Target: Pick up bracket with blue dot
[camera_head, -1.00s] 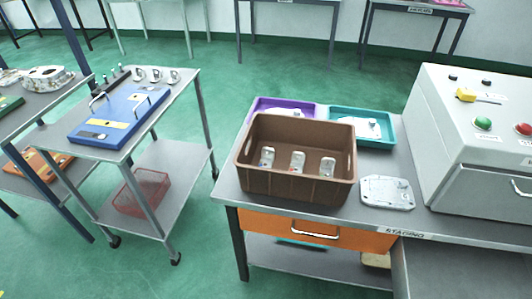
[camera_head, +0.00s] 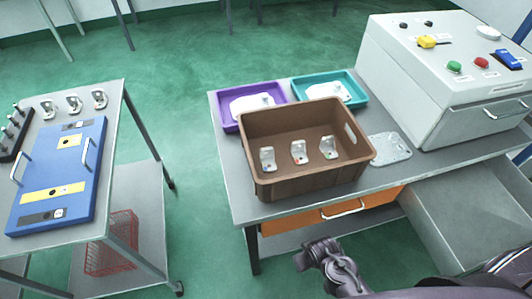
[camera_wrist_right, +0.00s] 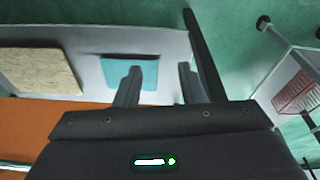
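Three pale metal brackets stand in the brown crate (camera_head: 300,181): a left one (camera_head: 267,158), a middle one (camera_head: 298,152) and a right one (camera_head: 328,147). The middle one seems to carry a reddish dot and the right one a greenish dot. I cannot make out a blue dot on any of them. My right gripper (camera_head: 318,253) is in front of the table, below the crate and apart from it. In the right wrist view its two fingers (camera_wrist_right: 159,84) are spread with nothing between them. My left gripper is not in view.
Purple (camera_head: 227,117) and teal (camera_head: 358,92) trays sit behind the crate. A flat metal plate (camera_head: 390,148) and a grey machine (camera_head: 425,105) are to its right. An open grey drawer (camera_head: 470,200) juts out front right. A trolley at left holds a blue board (camera_head: 62,170) and more brackets.

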